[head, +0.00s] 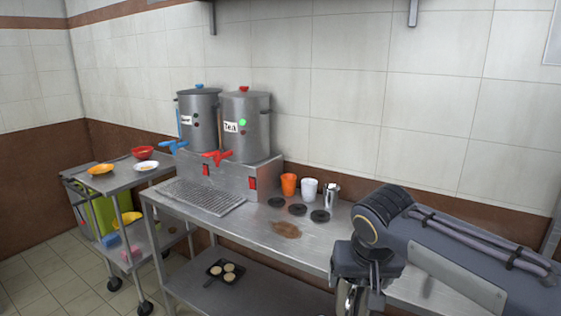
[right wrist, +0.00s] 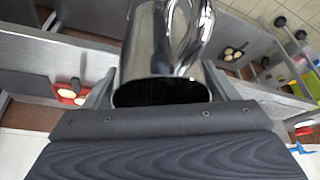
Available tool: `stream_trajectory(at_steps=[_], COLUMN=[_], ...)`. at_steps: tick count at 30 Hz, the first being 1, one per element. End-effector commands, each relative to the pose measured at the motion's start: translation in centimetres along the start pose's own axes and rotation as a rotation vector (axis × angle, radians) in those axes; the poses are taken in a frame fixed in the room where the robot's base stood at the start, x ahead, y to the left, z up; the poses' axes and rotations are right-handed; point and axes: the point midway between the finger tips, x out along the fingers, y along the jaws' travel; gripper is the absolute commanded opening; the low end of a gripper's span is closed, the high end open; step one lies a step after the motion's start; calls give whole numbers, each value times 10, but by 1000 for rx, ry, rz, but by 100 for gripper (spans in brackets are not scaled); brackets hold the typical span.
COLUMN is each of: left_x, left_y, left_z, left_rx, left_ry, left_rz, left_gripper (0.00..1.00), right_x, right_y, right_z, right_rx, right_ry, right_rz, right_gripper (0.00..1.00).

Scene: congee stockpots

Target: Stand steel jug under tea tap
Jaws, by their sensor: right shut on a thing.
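The steel jug (right wrist: 150,45) is shiny and sits between the fingers of my right gripper (right wrist: 160,88) in the right wrist view, its dark round end towards the camera. In the head view a strip of the jug (head: 345,298) shows below my right gripper (head: 360,284), at the table's front edge. The tea pot (head: 247,112), labelled "Tea" with a green dot, stands on a steel stand against the wall. Its red tap (head: 216,157) points forward above the drip grate (head: 200,196). My left gripper is out of view.
A second pot (head: 199,125) with a blue tap (head: 173,147) stands left of the tea pot. Orange (head: 288,184) and white cups (head: 309,189), a steel container (head: 332,196), black discs (head: 298,210) and a brown spill (head: 286,229) lie to the right. The grate is clear.

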Motion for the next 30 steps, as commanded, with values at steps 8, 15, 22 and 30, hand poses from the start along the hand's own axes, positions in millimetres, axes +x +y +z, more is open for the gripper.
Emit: stream_trajectory(at_steps=[8, 15, 22, 30], left_x=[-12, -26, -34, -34], left_y=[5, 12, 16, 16], left_z=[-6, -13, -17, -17], left_rx=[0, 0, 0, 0], left_ry=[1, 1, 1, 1], left_rz=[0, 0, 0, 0], left_gripper=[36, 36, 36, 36], right_x=[59, 137, 188, 215], right_y=[11, 31, 45, 44], right_z=[-5, 12, 43, 80], right_rx=[-15, -51, -83, -96], right_ry=[7, 1, -9, -20], right_rz=[12, 4, -38, -52], right_gripper=[52, 52, 52, 52])
